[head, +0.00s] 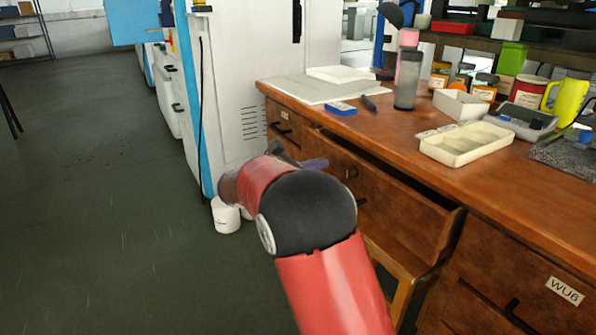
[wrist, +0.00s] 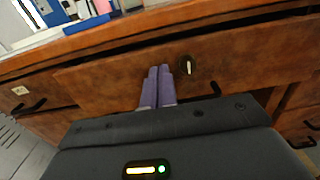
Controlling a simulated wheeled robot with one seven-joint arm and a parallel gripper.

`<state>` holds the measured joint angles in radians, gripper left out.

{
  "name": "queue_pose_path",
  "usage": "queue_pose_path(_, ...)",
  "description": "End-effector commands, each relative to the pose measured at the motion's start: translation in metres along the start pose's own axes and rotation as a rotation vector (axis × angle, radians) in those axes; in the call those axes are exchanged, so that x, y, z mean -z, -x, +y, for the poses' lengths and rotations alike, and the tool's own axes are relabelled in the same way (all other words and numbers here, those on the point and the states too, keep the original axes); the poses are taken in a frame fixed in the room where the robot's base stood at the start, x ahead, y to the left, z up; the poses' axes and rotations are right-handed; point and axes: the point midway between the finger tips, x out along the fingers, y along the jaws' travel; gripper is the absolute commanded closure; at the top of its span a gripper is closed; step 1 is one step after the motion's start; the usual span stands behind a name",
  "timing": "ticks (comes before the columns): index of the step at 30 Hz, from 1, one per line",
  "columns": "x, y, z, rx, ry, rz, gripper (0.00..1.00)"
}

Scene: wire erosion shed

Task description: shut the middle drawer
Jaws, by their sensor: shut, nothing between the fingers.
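The middle drawer (head: 408,222) of the wooden workbench stands partly open, with a dark gap along its top behind the front panel. Its brown front (wrist: 105,85) fills the middle of the wrist view. The front bears a round lock with a pale centre (wrist: 187,65) and a dark handle, mostly hidden behind my gripper body in the wrist view. My gripper (wrist: 159,72) is shut and empty, its purple fingers pointing at the drawer front just left of the lock. I cannot tell whether they touch it. In the head view my gripper (head: 316,163) is partly hidden by my arm.
A left drawer (head: 285,122) and a right drawer labelled WU6 (head: 520,290) look shut. The benchtop holds a cream tray (head: 465,144), a grey bottle (head: 407,80) and a blue box (head: 341,108). A white pot (head: 226,216) stands on the floor. The floor at left is clear.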

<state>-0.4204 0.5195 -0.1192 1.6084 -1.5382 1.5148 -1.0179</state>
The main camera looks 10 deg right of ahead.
Motion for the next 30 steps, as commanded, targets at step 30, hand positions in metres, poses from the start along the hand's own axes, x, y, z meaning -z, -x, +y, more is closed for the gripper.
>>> queue_pose_path(30,-0.004,-0.090,0.000,0.002,0.002,0.000,1.00)
